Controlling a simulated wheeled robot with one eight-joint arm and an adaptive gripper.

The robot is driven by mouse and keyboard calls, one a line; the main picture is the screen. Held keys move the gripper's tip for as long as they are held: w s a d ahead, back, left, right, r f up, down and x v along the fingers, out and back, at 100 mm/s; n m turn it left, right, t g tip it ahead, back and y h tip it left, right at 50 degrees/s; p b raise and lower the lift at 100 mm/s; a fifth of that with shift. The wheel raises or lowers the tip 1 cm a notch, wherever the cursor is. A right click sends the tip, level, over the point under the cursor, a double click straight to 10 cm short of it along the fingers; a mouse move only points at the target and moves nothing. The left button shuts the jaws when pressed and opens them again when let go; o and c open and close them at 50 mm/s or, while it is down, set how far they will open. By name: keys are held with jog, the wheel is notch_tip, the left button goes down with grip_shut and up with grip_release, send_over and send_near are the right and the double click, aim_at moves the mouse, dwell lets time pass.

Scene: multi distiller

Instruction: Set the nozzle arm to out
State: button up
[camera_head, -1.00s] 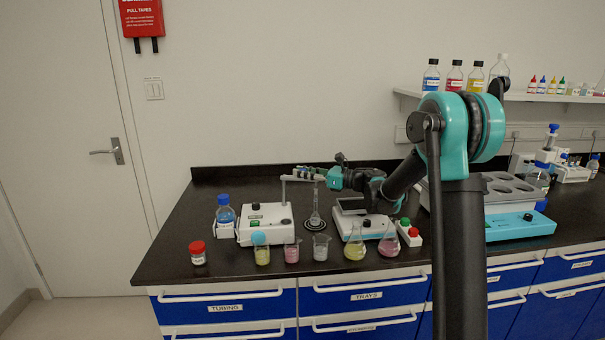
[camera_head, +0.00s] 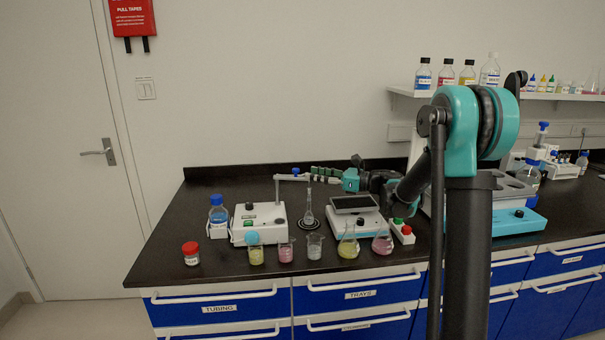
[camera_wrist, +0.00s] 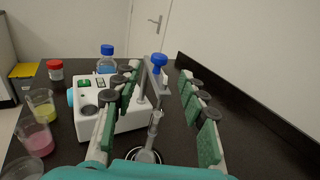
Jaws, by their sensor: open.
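The white dispenser box (camera_head: 257,224) stands on the black bench and carries a thin upright post (camera_head: 277,190). The nozzle arm (camera_head: 284,177) reaches rightward from the post top in the head view and has a blue knob (camera_head: 295,171). In the wrist view the knob (camera_wrist: 159,61) shows between my fingers, at their far ends. My gripper (camera_head: 313,174) is open at about nozzle arm height, just right of the knob; its green-padded fingers (camera_wrist: 160,78) stand apart with nothing gripped. Contact with the nozzle arm cannot be told. A flask (camera_head: 309,212) stands on a round dark base below.
Beakers (camera_head: 286,251) and flasks (camera_head: 348,246) line the bench front. A balance (camera_head: 353,206) stands right of the dispenser, beside a red-green button box (camera_head: 401,231). A blue-capped bottle (camera_head: 218,216) is at left. The bench behind the dispenser is clear up to the back ledge.

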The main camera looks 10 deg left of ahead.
jog(key=shift+v, duration=2.35)
